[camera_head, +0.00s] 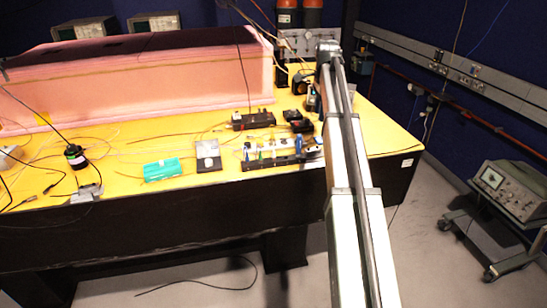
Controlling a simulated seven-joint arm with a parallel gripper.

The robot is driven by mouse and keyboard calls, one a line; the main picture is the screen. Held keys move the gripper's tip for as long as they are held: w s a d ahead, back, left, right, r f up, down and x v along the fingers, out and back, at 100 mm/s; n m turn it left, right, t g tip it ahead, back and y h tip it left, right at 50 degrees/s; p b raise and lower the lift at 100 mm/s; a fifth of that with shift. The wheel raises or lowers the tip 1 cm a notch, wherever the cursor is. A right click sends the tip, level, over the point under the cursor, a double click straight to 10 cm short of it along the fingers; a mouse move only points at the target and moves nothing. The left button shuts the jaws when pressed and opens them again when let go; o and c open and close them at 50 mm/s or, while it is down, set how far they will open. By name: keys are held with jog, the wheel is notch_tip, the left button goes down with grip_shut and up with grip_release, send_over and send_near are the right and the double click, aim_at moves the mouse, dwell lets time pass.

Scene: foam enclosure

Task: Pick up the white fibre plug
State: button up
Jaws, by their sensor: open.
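A dark rack (262,164) lies near the front edge of the yellow table, just left of my arm. Small white, green and blue pieces stand in or just behind it. A small white piece (248,151) at its left end may be the white fibre plug, but it is too small to be sure. My long pale arm runs up from the bottom of the picture, passes right of the rack and covers part of the table. I cannot make out my gripper or its fingers.
A teal box (162,169) and a pale device (208,155) stand left of the rack. A black power strip (253,120) lies behind it. A pink foam enclosure (140,85) fills the table's back left. Loose cables cross the yellow table (110,186). A trolley with an instrument (508,190) stands right.

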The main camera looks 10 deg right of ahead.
jog(key=shift+n+t+y, duration=0.3)
jog(key=shift+n, duration=0.5)
jog(key=s+a, duration=0.1)
jog(key=a, duration=0.1)
jog(key=s+a, duration=0.1)
jog(key=a, duration=0.2)
jog(key=s+a+r, duration=0.1)
jog(key=a, duration=0.1)
jog(key=shift+s+a, duration=0.2)
jog(key=shift+a, duration=0.15)
jog(key=s+a+n, duration=0.1)
jog(key=a+n, duration=0.1)
jog(key=n, duration=0.1)
jog(key=n+t+y, duration=0.1)
jog(key=n+y, duration=0.1)
jog(key=n, duration=2.2)
send_over(273, 156)
jog(key=d, duration=0.3)
jog(key=f, duration=0.8)
jog(key=shift+s+a+f, duration=0.15)
jog(key=shift+s+a, duration=0.05)
jog(key=shift+s, duration=0.1)
jog(key=shift+a+x, duration=0.2)
jog(key=shift+x, duration=1.1)
jog(key=shift+a+x, duration=0.2)
jog(key=shift+x, duration=1.1)
jog(key=shift+c, duration=0.3)
